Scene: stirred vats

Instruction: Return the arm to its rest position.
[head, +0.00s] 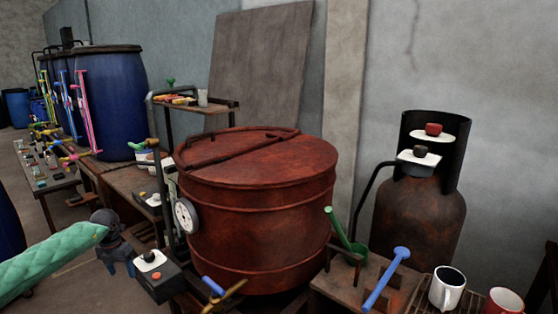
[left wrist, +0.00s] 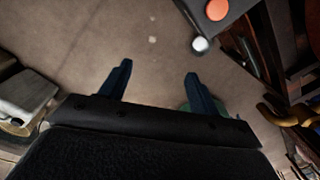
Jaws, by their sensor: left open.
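My left arm, in a green padded sleeve, comes in from the left in the head view. Its dark left gripper (head: 120,265) hangs in front of the benches, left of a black control box (head: 158,284). In the left wrist view the two fingers of the left gripper (left wrist: 158,70) are spread, with only bare floor between them. The gripper is open and empty. My right gripper is in neither view.
The control box, with a black knob and a red button, is close to the gripper. A rusty lidded vat (head: 258,235) with a gauge (head: 185,215) stands right of it. A low table (head: 50,183) is behind left. Open floor (left wrist: 70,45) lies beneath the gripper.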

